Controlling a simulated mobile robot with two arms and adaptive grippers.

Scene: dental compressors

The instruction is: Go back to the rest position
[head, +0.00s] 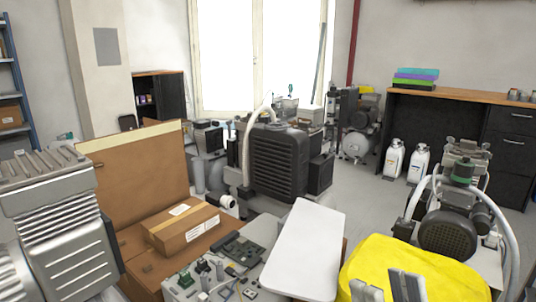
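My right gripper (387,288) shows at the bottom edge, right of centre. Its two grey fingertips point up and stand apart with a gap between them. Nothing shows between the fingers. The rest of this gripper is cut off by the frame. It appears in front of a yellow surface (440,265); I cannot tell whether it touches it. My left gripper does not show.
A grey finned compressor (65,225) stands close at left. A cardboard box (182,227), a circuit board (238,250) and a white panel (305,250) lie in front. A black compressor (278,160) stands behind; another (450,235) stands at right. Open floor shows near white bottles (394,158).

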